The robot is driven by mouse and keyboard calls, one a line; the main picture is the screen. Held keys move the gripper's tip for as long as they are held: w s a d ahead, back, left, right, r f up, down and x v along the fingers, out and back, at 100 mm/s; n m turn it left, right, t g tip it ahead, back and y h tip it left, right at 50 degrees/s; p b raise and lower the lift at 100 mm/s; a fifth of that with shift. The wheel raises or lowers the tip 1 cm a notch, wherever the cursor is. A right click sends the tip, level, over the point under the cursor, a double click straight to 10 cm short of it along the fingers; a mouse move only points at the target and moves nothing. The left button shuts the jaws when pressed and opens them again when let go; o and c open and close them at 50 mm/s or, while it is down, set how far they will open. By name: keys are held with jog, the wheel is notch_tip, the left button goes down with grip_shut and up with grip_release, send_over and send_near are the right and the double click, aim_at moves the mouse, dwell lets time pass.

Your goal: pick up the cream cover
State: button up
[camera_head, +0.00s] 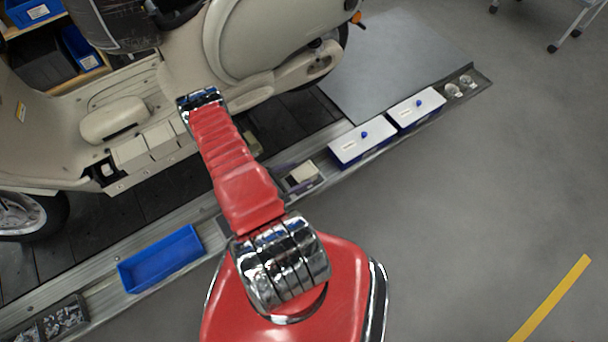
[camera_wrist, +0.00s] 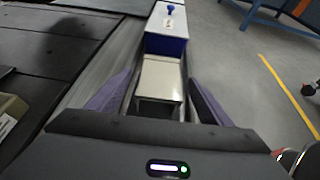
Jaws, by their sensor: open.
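The cream cover (camera_wrist: 161,78) is a pale block-like piece in the middle of the wrist view, sitting in a narrow dark holder. In the head view the cover (camera_head: 303,172) shows on the metal edge strip, just right of my red arm. My gripper (camera_wrist: 159,80) is open, with one purple finger on each side of the cover in the wrist view. No contact shows, and I cannot tell how far above it the fingers are.
A white-lidded blue box (camera_head: 362,142) with a blue knob stands right beyond the cover; a second box (camera_head: 416,108) is farther along. An empty blue tray (camera_head: 161,259) lies left on the strip. A beige scooter (camera_head: 150,110) stands behind. A beige part (camera_wrist: 10,112) lies left.

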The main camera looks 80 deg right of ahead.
aim_at(311, 170)
jog(key=shift+x, duration=1.35)
jog(key=shift+x, duration=2.6)
jog(key=shift+f, duration=0.1)
jog(key=shift+c, duration=0.3)
jog(key=c, duration=1.1)
